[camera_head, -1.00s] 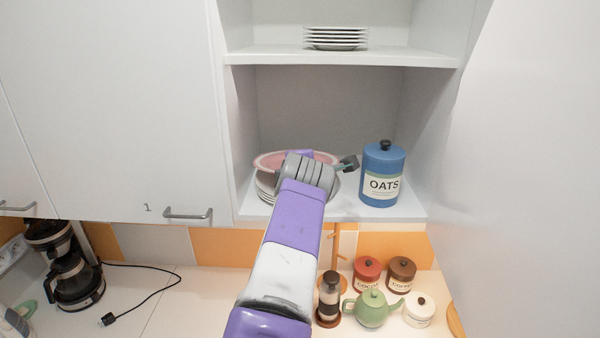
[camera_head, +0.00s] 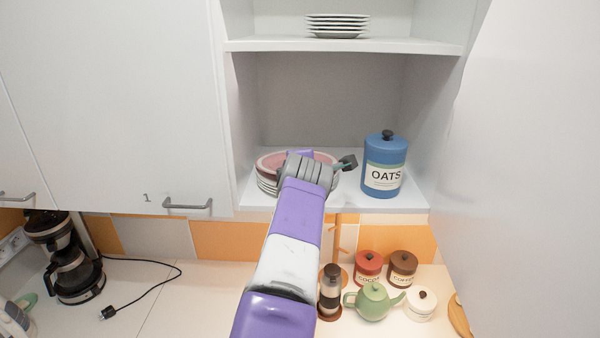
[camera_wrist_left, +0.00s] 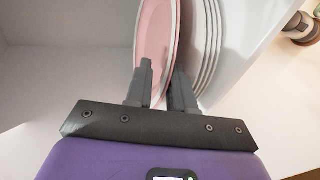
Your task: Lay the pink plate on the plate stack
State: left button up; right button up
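The pink plate (camera_head: 270,161) is over the white plate stack (camera_head: 265,184) on the lower shelf, at its left side. In the left wrist view the pink plate (camera_wrist_left: 155,35) has its rim between the fingers of my left gripper (camera_wrist_left: 162,82), which looks shut on it. The plate stack (camera_wrist_left: 208,45) lies close beyond, with a narrow dark gap between; I cannot tell whether they touch. In the head view my left gripper (camera_head: 322,168) reaches in from below and hides the plate's right part. My right gripper is not in view.
A blue oats canister (camera_head: 384,165) stands on the shelf to the right of my gripper. The upper shelf (camera_head: 340,46) is above, with small white plates (camera_head: 337,27). A teapot (camera_head: 372,302) and jars stand on the counter below.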

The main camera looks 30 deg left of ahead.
pick_arm(q)
jog(key=shift+o, duration=1.2)
jog(key=shift+s, duration=0.1)
jog(key=b+v, duration=0.1)
jog(key=v, duration=0.6)
jog(key=shift+s+d, duration=0.15)
jog(key=shift+d, duration=0.05)
jog(key=shift+r, duration=0.1)
